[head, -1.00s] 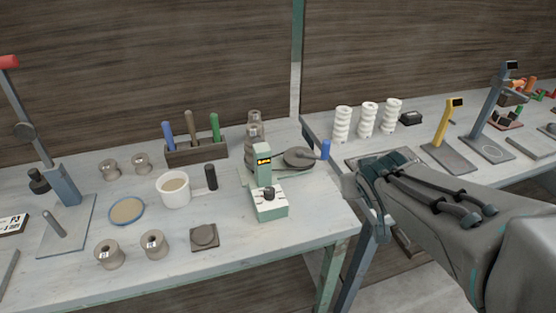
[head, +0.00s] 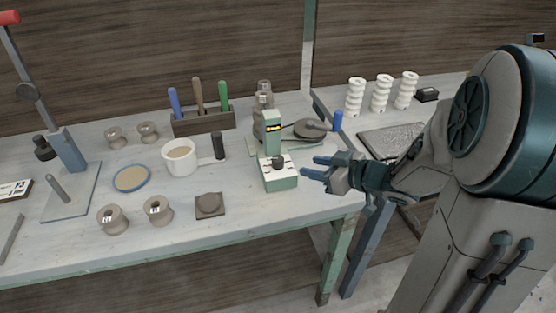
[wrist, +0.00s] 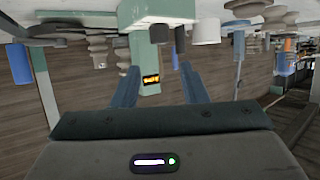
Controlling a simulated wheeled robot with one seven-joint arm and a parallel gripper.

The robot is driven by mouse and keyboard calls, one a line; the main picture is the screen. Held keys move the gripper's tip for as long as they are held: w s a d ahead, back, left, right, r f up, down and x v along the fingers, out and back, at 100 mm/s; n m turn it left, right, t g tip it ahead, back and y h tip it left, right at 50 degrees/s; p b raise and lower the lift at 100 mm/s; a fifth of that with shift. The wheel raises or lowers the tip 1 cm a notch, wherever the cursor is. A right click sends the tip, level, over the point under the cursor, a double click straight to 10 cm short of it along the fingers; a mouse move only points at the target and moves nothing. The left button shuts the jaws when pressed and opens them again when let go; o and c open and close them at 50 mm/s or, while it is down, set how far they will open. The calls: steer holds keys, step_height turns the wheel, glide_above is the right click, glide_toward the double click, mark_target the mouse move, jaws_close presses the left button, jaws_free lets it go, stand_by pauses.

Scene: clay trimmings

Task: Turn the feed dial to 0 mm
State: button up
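The pale green feed machine (head: 281,181) stands near the right end of the left bench. It has a dark feed dial (head: 279,162) on its white top and a lit amber display (head: 273,128) on its column. The dial's setting is too small to read. My gripper (head: 311,166) is just right of the machine, fingers apart and empty, pointing left toward it and not touching the dial. In the wrist view, which is upside down, the display (wrist: 151,79) lies between my open fingers (wrist: 159,86), and the dial (wrist: 159,33) hangs above.
A white cup (head: 180,160) and a black cylinder (head: 218,146) stand left of the machine. A round grey plate (head: 310,128) and a blue-capped item (head: 337,121) sit behind it. A brown square block (head: 209,205) lies front left. Several spools stand further left.

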mark_target(281, 160)
steer(key=b+x, duration=0.1)
steer(key=x, duration=1.2)
steer(key=shift+f, duration=0.1)
steer(key=c, duration=0.7)
